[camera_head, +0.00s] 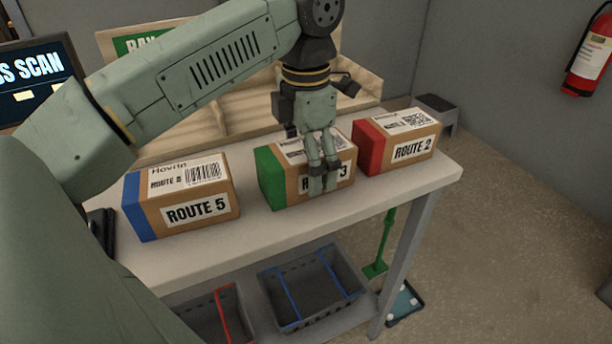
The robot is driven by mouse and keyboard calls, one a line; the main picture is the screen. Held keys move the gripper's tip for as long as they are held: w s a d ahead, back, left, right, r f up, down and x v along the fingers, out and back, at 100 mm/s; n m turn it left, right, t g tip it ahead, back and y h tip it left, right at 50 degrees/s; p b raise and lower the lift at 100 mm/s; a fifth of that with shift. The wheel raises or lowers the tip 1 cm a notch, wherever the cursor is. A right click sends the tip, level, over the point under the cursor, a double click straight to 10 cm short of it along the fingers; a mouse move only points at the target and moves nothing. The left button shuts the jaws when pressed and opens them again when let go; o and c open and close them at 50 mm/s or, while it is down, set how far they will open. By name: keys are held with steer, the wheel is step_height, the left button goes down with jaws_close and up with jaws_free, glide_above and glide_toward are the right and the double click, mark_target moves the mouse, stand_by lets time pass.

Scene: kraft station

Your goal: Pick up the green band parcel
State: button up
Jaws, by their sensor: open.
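The green band parcel (272,180) is a brown box with a green left end and a white label, partly hidden, ending in "3". It sits on the white table (330,212) between two other parcels. My gripper (323,184) points down in front of it in the head view and covers part of its label and top. The gripper is open, with its fingers overlapping the parcel in the picture. I cannot tell whether they touch it.
A blue band parcel (196,213) marked ROUTE 5 stands left, and a red band parcel (412,149) marked ROUTE 2 stands close on the right. Grey bins (340,310) sit below the table. A wooden rack (372,85) stands behind.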

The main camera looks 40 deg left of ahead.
steer(key=shift+f, duration=0.95)
steer(key=shift+r, duration=0.1)
steer(key=shift+c, duration=0.5)
steer(key=c, duration=1.4)
steer(key=shift+r, duration=0.1)
steer(key=shift+c, duration=0.2)
